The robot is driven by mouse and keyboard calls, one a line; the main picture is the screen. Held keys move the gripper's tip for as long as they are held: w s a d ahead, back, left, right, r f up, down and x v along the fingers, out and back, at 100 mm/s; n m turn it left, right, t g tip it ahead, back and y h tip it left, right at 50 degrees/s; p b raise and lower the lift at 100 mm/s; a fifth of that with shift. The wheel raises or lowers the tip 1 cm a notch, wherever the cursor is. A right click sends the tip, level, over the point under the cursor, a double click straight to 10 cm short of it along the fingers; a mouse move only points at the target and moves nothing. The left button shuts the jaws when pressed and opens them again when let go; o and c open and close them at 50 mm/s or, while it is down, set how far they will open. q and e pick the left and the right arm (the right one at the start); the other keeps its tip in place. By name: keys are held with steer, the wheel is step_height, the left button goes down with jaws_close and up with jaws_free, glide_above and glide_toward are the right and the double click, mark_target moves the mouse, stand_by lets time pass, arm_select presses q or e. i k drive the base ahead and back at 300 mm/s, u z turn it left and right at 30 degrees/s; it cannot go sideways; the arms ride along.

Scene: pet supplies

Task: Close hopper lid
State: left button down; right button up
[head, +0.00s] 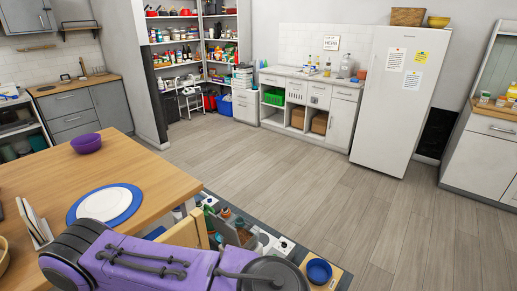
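I cannot make out the hopper or its lid for certain. A cluster of small items (240,232) lies low beyond the table's right edge, partly hidden behind my purple arm. A grey flat panel stands tilted among them, but I cannot tell whether it is a lid. A blue bowl (319,271) sits on a light wooden piece at the right of this cluster. My purple arm comes in from the lower left across the front of the view. Neither gripper shows.
A wooden table (150,180) at left holds a purple bowl (86,143) and a white and blue plate (105,204). A white fridge (397,95), counters (342,125) and stocked shelves (190,45) stand along the back. The middle floor (270,165) is clear.

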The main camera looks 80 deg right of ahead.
mark_target(230, 233)
steer(key=z, duration=0.35)
steer(key=i, duration=0.3)
steer(key=z, duration=2.6)
